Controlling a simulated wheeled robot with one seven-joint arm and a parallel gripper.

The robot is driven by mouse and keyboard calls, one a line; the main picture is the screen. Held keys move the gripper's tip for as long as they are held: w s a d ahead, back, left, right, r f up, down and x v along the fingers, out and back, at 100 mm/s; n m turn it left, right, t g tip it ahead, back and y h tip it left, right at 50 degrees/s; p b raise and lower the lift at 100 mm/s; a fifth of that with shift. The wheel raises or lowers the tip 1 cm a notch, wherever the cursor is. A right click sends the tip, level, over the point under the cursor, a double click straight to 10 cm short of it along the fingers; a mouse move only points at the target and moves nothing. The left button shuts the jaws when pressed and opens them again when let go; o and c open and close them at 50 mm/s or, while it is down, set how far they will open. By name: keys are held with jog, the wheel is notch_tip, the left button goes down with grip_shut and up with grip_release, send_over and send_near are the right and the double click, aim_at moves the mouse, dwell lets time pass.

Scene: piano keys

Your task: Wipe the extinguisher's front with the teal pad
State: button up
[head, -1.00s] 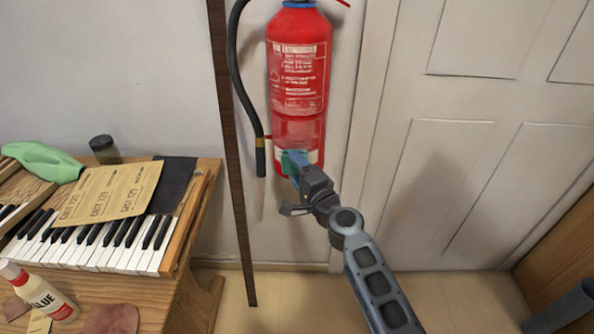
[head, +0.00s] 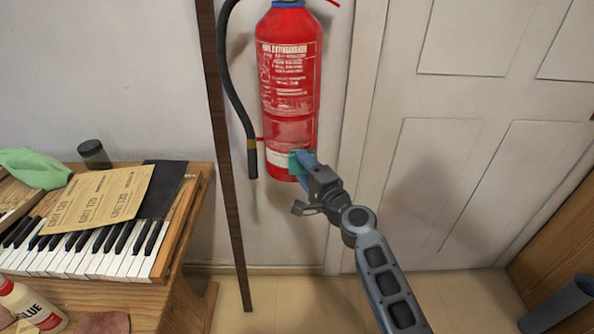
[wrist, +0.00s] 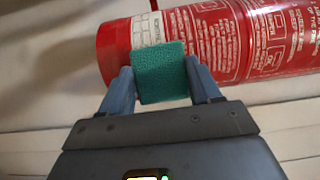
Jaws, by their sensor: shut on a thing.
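The red fire extinguisher (head: 289,85) hangs upright on the wall, with white printed text on its front and a pale band near its base. It lies sideways in the wrist view (wrist: 230,45). My gripper (head: 301,160) is at the lower right of its front. In the wrist view my gripper (wrist: 160,80) is shut on the teal pad (wrist: 160,70), with a blue-grey finger on each side. The pad (head: 295,163) overlaps the lower front of the extinguisher and seems to be against it, though the contact itself is hidden.
A black hose (head: 233,85) hangs left of the extinguisher, beside a dark wooden strip (head: 222,150). A panelled door (head: 440,150) is at the right. A keyboard (head: 90,245) with a card (head: 100,197), a green cloth (head: 35,168) and a glue bottle (head: 30,303) is at the left.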

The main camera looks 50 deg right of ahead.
jog(key=shift+d, duration=0.15)
jog(key=shift+w+a+r+p, duration=0.1)
jog(key=shift+w+a, duration=0.25)
jog(key=shift+w, duration=0.2)
jog(key=shift+w+a+p, duration=0.1)
jog(key=shift+w+a, duration=0.25)
jog(key=shift+w, duration=0.25)
jog(key=shift+w+a+r+p, duration=0.1)
jog(key=shift+w+a, duration=0.25)
jog(key=shift+w, duration=0.2)
jog(key=shift+c, duration=0.4)
jog(key=s+a, duration=0.3)
jog(key=a, duration=0.1)
jog(key=shift+s+a+f, duration=0.2)
jog(key=shift+s+a, duration=0.2)
jog(key=shift+b, duration=0.3)
jog(key=shift+s+a, duration=0.9)
jog(key=shift+a, duration=0.25)
jog(key=shift+a, duration=0.15)
